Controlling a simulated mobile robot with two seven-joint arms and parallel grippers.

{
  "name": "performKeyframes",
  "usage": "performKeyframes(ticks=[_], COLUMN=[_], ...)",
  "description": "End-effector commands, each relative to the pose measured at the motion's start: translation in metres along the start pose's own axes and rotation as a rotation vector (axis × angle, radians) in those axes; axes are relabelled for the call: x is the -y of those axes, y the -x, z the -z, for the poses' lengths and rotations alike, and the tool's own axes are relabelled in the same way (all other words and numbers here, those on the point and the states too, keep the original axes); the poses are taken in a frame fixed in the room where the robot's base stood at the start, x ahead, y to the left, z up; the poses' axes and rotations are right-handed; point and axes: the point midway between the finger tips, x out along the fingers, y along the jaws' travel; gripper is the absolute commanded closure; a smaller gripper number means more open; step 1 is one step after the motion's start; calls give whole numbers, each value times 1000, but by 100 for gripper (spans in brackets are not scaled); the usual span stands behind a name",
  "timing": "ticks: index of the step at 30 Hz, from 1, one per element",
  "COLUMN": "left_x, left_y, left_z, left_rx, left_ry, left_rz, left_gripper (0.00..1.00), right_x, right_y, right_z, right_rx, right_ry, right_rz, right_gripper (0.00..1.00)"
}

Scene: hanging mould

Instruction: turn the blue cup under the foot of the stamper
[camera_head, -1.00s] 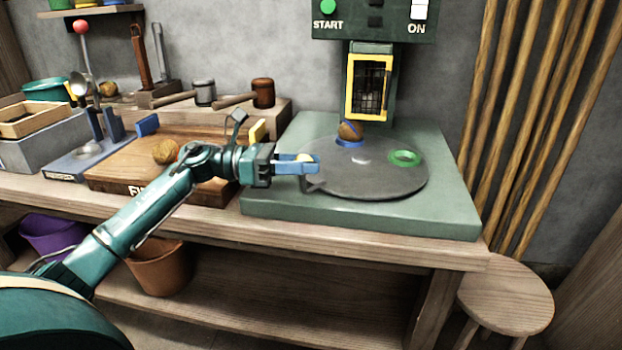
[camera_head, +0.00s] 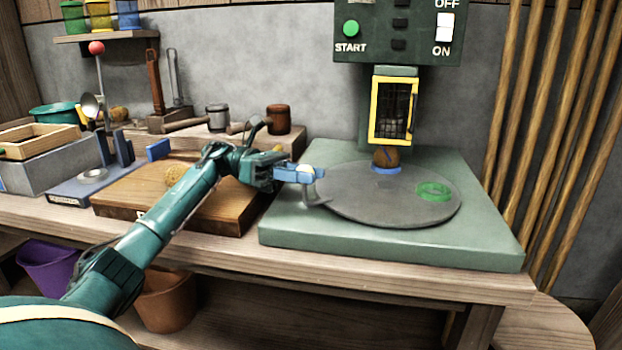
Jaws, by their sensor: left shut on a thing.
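The blue cup (camera_head: 386,171) is a blue ring at the back of the round grey turntable (camera_head: 385,208). A brown, nut-like ball (camera_head: 386,157) sits in it. It lies just below the yellow-framed cage (camera_head: 394,111) of the green stamper (camera_head: 398,36). The stamper's foot is not clearly visible behind the cage. A grey handle (camera_head: 316,198) sticks out at the turntable's left edge. My left gripper (camera_head: 305,173) is shut at that edge, on a pale knob that seems to belong to the handle; its fingers partly hide it. My right gripper is out of view.
A green ring (camera_head: 433,190) lies on the turntable's right side. A wooden board (camera_head: 135,195) with a round nut is left of the green base (camera_head: 390,250). Poles lean at the right.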

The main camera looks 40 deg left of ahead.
Motion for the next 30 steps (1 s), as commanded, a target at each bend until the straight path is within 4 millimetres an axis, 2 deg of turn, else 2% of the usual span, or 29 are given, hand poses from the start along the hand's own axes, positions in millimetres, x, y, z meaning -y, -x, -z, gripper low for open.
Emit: performKeyframes(ticks=[15, 16, 23, 30], left_x=[-2, -2, -1, 0], left_y=[4, 4, 3, 3], left_z=[-2, -2, -1, -2], left_rx=[3, 3, 1, 0], left_ry=[-1, -1, 0, 0], left_rz=[-4, -4, 0, 3], left_gripper=[100, 66, 48, 48], right_x=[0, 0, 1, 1], right_y=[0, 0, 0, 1], right_z=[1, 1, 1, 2], right_rx=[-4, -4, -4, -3], right_ry=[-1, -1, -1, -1], right_rz=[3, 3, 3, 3], right_gripper=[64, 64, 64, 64])
